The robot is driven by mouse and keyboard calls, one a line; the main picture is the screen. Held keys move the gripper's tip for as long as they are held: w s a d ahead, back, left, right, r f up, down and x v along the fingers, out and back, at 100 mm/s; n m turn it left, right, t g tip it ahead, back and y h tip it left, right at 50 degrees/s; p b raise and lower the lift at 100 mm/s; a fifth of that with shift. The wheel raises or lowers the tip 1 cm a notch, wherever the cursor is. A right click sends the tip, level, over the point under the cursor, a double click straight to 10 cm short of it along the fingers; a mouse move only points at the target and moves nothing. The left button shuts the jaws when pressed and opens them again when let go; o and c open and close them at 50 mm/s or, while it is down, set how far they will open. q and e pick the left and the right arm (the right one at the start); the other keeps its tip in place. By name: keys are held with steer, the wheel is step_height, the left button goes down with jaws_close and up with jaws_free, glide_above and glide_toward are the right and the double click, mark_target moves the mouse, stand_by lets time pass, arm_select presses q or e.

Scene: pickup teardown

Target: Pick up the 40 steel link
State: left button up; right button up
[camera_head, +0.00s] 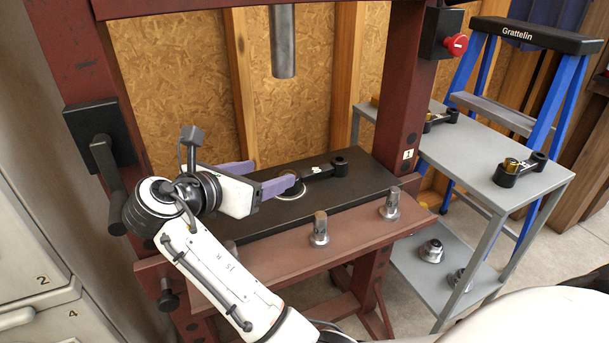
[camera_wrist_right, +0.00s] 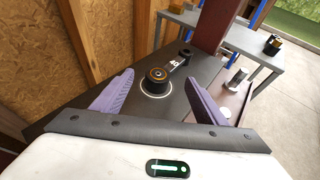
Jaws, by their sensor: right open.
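The steel link (camera_head: 322,172) lies flat on the black press bed (camera_head: 350,196). It is dark, with a large round end and a smaller round end. In the right wrist view the link (camera_wrist_right: 158,77) bears a white "40" on its bar, and a pale ring surrounds its large end on the bed. My right gripper (camera_head: 275,175) is open, with its purple fingers on either side of the large end. In the right wrist view the fingers of the gripper (camera_wrist_right: 160,82) show gaps to the link. The near finger partly hides the large end in the head view. My left gripper is out of view.
The red press frame (camera_head: 408,100) stands around the bed, with a steel ram (camera_head: 283,45) above. Metal pieces (camera_head: 320,230) stand on the front ledge. A grey cart (camera_head: 470,150) at right carries other dark links (camera_head: 518,168). A blue ladder (camera_head: 560,95) stands behind it.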

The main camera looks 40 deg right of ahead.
mark_target(313, 174)
steer(key=f, duration=0.3)
steer(key=shift+w+d+f, duration=0.15)
steer(key=shift+d+f, duration=0.05)
steer(key=shift+d, duration=0.2)
steer(key=b+x, duration=0.1)
steer(key=x, duration=0.5)
steer(key=shift+w+d, duration=0.15)
steer(key=shift+d, duration=0.15)
steer(key=shift+c, duration=0.3)
jaws_close()
steer(key=shift+r, duration=0.2)
